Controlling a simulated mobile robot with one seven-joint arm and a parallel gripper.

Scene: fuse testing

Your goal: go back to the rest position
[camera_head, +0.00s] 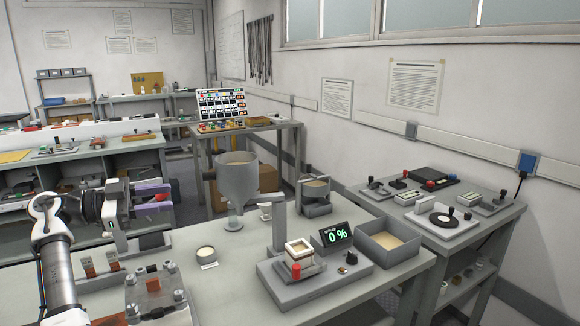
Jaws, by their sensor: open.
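My arm rises at the lower left of the head view, and its wrist bends over to my gripper (121,247). The gripper points down over the left part of the near table (225,285), above and beside small fuse-like pieces with copper-coloured ends (88,268). It is open, and I see nothing held in it. A clamp fixture with a clear plate and dark knobs (155,290) stands in front of it, to the right of my arm. The fingertips are small here, and their exact gap is hard to make out.
A grey hopper (238,180) stands behind a small round cup (206,256). A side table (490,225) holds instruments.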

